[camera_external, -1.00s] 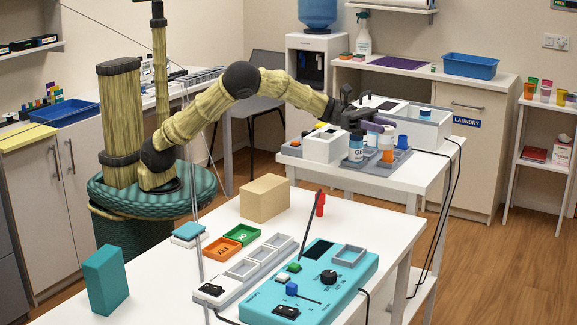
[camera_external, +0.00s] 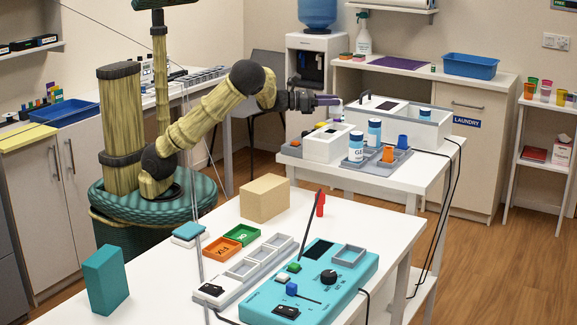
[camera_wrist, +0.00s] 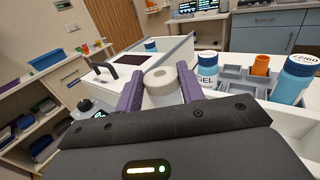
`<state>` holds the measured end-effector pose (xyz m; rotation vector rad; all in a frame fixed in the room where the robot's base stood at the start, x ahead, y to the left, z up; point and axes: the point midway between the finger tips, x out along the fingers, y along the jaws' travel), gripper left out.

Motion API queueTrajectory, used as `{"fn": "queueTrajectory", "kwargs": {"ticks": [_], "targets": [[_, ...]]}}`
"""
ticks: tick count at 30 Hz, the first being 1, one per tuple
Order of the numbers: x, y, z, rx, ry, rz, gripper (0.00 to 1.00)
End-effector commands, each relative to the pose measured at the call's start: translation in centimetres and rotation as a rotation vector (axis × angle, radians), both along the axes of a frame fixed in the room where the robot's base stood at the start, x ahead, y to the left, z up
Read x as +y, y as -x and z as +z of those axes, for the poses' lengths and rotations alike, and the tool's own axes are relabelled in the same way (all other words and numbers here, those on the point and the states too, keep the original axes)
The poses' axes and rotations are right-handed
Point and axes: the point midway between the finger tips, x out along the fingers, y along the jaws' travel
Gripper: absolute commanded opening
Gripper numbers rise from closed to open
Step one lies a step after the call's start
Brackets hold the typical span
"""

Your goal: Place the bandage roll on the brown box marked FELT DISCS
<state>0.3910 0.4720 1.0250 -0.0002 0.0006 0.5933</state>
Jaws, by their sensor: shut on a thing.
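My gripper (camera_external: 328,100) is raised above the back table, with its purple fingers pointing right. In the wrist view the fingers (camera_wrist: 160,75) are closed on the sides of a white bandage roll (camera_wrist: 162,86), whose round end with a central hole faces up. In the external view the roll is small and hard to make out at the fingertips. A plain tan-brown box (camera_external: 265,198) stands on the front table, well to the left and nearer the camera than my gripper. No FELT DISCS marking is readable on the faces that show.
The back table holds a white box (camera_external: 326,146), GEL bottles (camera_external: 355,147), an orange cup (camera_external: 388,154) and a white bin (camera_external: 428,128). On the front table are a teal control panel (camera_external: 318,283), a red upright item (camera_external: 320,203), small trays and a teal block (camera_external: 106,278).

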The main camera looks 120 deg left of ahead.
Motion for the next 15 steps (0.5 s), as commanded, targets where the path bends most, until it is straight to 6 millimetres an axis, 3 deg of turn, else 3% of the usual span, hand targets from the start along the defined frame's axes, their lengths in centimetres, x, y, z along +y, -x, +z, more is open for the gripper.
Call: {"fn": "queueTrajectory", "kwargs": {"ticks": [1,6,15], "targets": [[0.7,2.2,-0.3,-0.001,0.001,0.057,0.17],[2.2,9.2,-0.5,0.0,0.001,0.234,0.17],[2.2,21.3,-0.8,-0.003,0.0,0.541,0.17]]}}
